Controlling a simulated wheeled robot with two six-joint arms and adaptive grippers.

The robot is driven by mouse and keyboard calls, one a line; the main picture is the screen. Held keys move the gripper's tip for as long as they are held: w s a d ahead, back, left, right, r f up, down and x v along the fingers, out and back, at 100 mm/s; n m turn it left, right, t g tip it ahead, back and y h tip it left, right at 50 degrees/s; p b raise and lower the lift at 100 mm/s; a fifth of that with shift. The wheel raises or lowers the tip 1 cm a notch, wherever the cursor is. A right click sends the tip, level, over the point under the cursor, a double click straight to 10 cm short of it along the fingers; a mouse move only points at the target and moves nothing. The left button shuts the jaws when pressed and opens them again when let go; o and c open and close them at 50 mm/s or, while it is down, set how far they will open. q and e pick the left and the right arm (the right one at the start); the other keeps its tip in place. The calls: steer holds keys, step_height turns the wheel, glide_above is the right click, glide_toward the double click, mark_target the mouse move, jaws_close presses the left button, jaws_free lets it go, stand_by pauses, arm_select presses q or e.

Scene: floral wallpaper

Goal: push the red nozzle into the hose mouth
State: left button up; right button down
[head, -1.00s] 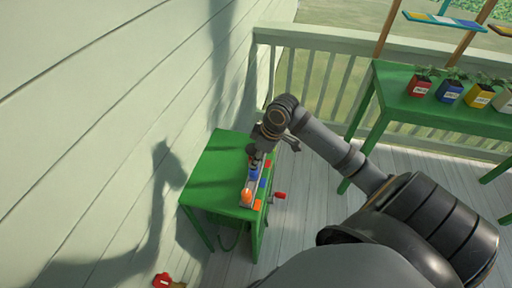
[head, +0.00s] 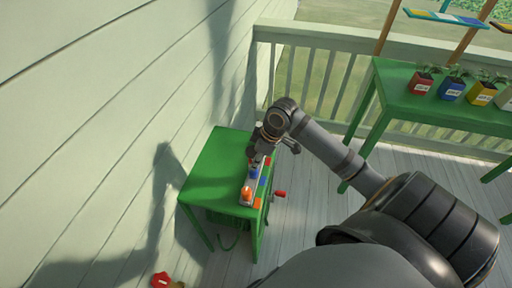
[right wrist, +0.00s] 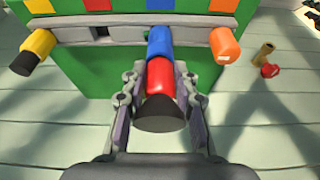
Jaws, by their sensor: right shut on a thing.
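The red nozzle (right wrist: 160,76) with a dark flared end is between the fingers of my right gripper (right wrist: 163,84), which is shut on it. The nozzle's far end meets the blue hose mouth (right wrist: 159,42) in line; I cannot tell how deep it sits. The blue mouth points out from a grey rail on the green table. In the head view my right gripper (head: 257,160) is over the far end of that rail, and the red nozzle is hidden there. My left gripper is not in view.
A yellow piece with a black end (right wrist: 35,50) and an orange piece (right wrist: 225,45) stick out from the grey rail (right wrist: 120,30). A red valve (head: 161,280) lies on the floor. Potted plants stand at right.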

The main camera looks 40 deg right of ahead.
steer(key=c, duration=0.9)
jaws_free()
steer(key=shift+c, duration=0.2)
steer(key=shift+d+r, duration=0.1)
steer(key=shift+r, duration=0.1)
steer(key=v, duration=0.7)
